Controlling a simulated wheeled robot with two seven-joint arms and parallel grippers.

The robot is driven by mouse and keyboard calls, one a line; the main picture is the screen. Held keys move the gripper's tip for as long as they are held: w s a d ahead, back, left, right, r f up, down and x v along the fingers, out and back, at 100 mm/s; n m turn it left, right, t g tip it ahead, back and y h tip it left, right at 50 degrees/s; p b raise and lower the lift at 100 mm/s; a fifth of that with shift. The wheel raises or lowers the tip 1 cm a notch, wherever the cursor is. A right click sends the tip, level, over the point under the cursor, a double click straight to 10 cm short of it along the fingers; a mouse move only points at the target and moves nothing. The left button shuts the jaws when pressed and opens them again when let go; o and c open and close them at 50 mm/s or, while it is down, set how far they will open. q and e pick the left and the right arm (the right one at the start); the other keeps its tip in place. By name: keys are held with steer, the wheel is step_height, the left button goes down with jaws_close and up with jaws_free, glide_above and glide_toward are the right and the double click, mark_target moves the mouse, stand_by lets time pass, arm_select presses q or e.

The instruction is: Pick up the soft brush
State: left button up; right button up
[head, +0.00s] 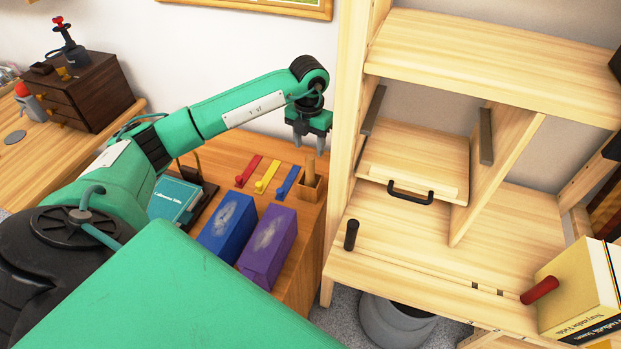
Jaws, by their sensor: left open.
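A light wooden handle (310,169) stands upright in a small wooden holder (312,187) at the right end of the low wooden cabinet. It may be the soft brush; its bristles are not visible. My left gripper (309,144) is open and empty, with its fingers pointing down just above the handle. The fingers appear apart from it. My right gripper is not in view.
Red (249,171), yellow (267,177) and blue (287,182) levers lie left of the holder. Blue (228,222) and purple (268,247) boxes stand in front. A pale wooden shelf unit (490,50) rises close on the right.

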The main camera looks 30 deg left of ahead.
mark_target(310, 157)
arm_select(q)
steer(key=shift+f, duration=0.95)
steer(key=shift+d+f+p, duration=0.1)
steer(key=shift+f+p, duration=0.3)
steer(key=shift+f, duration=0.2)
step_height(310, 157, down, 4)
steer(key=shift+s+d+r+p, duration=0.15)
steer(key=shift+r+p, duration=0.05)
steer(key=shift+p, duration=0.35)
steer(key=shift+f, duration=0.35)
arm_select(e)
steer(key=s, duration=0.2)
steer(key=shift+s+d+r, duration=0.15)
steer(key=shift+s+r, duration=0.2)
arm_select(q)
steer(key=shift+c, duration=0.4)
jaws_close()
